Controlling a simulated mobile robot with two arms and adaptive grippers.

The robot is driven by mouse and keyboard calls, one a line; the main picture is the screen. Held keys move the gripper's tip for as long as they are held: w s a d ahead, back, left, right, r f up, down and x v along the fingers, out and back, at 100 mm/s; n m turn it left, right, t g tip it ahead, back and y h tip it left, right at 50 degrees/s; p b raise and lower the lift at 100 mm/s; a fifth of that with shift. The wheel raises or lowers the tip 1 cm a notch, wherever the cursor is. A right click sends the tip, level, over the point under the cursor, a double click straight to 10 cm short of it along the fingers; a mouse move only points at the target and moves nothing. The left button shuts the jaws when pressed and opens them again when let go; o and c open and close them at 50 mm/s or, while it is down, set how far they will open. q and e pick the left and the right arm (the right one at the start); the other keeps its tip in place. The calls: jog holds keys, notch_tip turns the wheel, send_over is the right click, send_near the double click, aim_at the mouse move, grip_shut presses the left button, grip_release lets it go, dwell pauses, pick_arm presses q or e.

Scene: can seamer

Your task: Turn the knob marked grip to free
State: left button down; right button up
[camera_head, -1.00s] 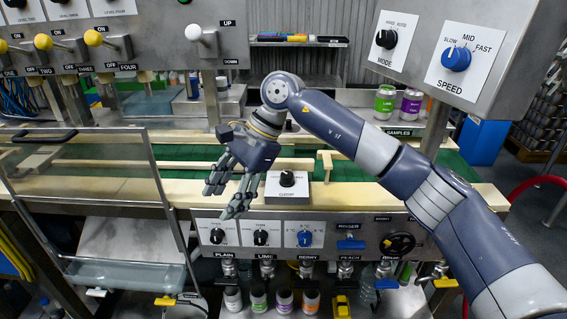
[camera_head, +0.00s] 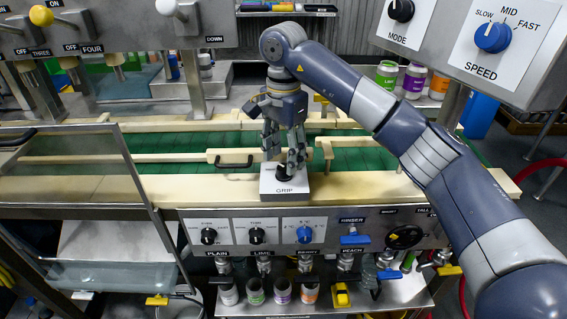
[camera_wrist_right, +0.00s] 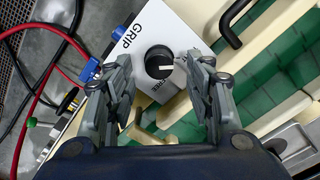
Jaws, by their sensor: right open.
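The grip knob (camera_wrist_right: 159,62) is a round black knob with a light pointer line on a white box (camera_wrist_right: 178,22) marked GRIP. In the wrist view a word that looks like FREE is printed beside the knob; the other markings are hidden or cut off. In the head view the box (camera_head: 284,190) sits on the cream rail, with the knob (camera_head: 282,171) partly hidden by my fingers. My right gripper (camera_head: 284,160) points down over the box. In the wrist view its open fingers (camera_wrist_right: 163,85) stand on either side of the knob, apart from it. My left gripper is not in view.
A black handle (camera_head: 233,161) on a cream block stands left of the box. A front panel (camera_head: 345,232) with several knobs lies below. A clear guard (camera_head: 75,170) stands at the left. The speed knob (camera_head: 492,37) is at the upper right.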

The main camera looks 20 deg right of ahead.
aim_at(284, 167)
notch_tip(284, 167, down, 3)
jog(key=shift+s+r, duration=0.15)
jog(key=shift+r, duration=0.05)
jog(key=shift+f, duration=0.15)
jog(key=c, duration=1.1)
jog(key=shift+m, duration=0.7)
jog(key=m, duration=0.5)
jog(key=shift+f, duration=0.1)
jog(key=m, duration=0.5)
jog(key=shift+m+b, duration=0.3)
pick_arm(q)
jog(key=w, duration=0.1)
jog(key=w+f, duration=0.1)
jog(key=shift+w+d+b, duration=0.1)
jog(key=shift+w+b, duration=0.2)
pick_arm(e)
jog(key=m, duration=0.6)
